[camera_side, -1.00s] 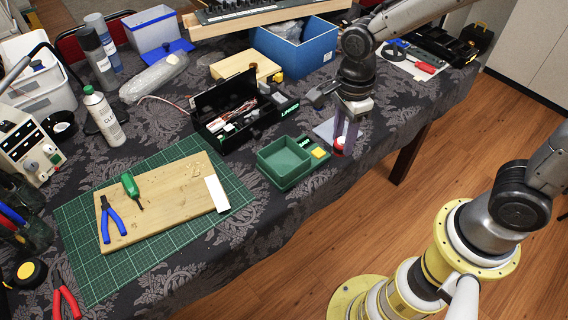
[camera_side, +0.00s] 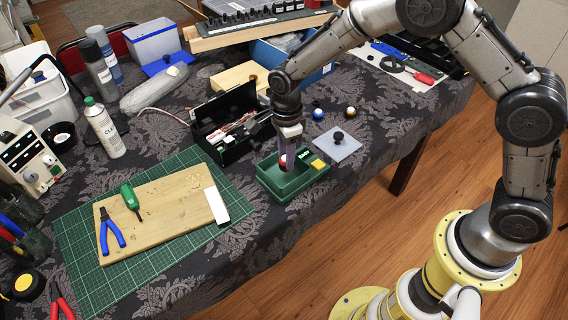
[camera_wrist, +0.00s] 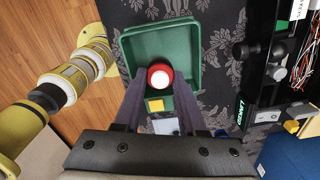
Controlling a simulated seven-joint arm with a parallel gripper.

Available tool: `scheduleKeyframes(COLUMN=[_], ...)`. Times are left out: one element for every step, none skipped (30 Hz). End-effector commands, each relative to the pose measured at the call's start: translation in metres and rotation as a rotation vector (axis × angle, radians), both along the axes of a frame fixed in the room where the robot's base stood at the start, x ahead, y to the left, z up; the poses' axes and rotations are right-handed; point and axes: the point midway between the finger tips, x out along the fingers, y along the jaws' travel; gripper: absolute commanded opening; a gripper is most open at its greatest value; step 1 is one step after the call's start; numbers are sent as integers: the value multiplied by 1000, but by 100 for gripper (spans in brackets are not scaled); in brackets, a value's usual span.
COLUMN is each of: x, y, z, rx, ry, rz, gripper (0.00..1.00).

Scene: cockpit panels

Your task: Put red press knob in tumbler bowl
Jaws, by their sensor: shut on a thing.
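The red press knob (camera_wrist: 159,76) has a red rim and a white top. My gripper (camera_wrist: 158,86) is shut on it, with one finger on each side. In the side view the knob (camera_side: 283,161) shows at the fingertips of my gripper (camera_side: 286,158), over the opening of the green square bowl (camera_side: 289,194). The bowl (camera_wrist: 194,50) lies under the knob in the wrist view, with the knob near its close edge. Whether the knob touches the bowl's floor cannot be told.
A yellow block (camera_side: 318,165) sits at the bowl's right end. A grey plate with a black knob (camera_side: 338,143) lies to the right. The open black toolbox (camera_side: 227,125) stands behind left. A cutting mat (camera_side: 80,228) with a wooden board (camera_side: 165,222) lies left.

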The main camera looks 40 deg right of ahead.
Motion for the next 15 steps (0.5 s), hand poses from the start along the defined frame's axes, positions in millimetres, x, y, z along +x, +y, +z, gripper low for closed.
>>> scheduleKeyframes(x=[2, 3, 4, 6, 7, 6, 6, 5, 6, 6, 6, 6, 6, 6, 6], y=[0, 1, 1, 2, 2, 2, 2, 2, 2, 2, 2, 2, 2, 2, 2], z=[-2, -3, -6, -8, -11, -17, -21, -26, -31, -35, -37, -38, -39, -38, -38], rx=[0, 0, 0, 0, 0, -1, 0, -1, 0, 0, -1, 0, 0, 1, 1], ry=[-1, 0, 0, 0, 0, 1, 3, 3, 2, 2, 1, 0, -1, -1, -1], rz=[0, 0, 0, 0, 0, 0, 0, 0, 0, 0, 0, 0, 0, 0, 0], gripper=[0, 0, 0, 0, 0, 0, 0, 0, 0, 0, 0, 0, 0, 0, 0])
